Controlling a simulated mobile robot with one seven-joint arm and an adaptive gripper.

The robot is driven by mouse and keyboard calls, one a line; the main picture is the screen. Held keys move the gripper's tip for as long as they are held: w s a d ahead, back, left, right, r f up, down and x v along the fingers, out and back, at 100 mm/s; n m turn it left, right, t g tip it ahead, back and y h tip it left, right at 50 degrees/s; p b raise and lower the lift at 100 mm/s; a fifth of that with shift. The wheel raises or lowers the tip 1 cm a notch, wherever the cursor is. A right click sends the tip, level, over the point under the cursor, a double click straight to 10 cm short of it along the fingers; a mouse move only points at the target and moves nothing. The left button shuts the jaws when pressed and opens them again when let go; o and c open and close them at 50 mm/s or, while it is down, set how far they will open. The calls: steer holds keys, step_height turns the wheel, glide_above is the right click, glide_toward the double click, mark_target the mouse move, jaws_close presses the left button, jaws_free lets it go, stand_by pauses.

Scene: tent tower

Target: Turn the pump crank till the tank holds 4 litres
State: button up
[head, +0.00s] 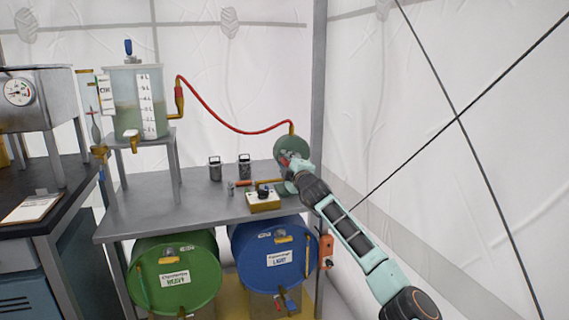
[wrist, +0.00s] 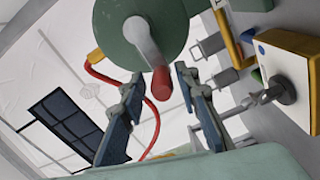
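The clear tank (head: 124,88) stands on a grey stand at the back left of the bench. Its white litre scale (head: 147,104) faces me, with figures too small to read surely. Murky liquid seems to reach about the middle of the scale; I cannot tell the exact level. The round green pump (head: 291,148) is at the bench's right end, also large in the wrist view (wrist: 127,50). Its grey crank arm (wrist: 143,42) ends in a red handle (wrist: 161,86). My gripper (wrist: 160,78) is open, with the handle between its fingertips and a gap visible on both sides.
A red hose (head: 230,126) joins tank and pump. A yellow-based control box (head: 264,200) and two metal canisters (head: 215,169) stand on the bench (head: 150,215). A green drum (head: 205,258) and a blue drum (head: 270,245) lie below. A metal post (head: 319,90) rises beside the pump.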

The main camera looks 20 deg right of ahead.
steer(key=shift+s+f, duration=0.1)
steer(key=shift+s, duration=0.15)
steer(key=s, duration=1.1)
steer(key=shift+s+d, duration=0.15)
steer(key=shift+s, duration=0.15)
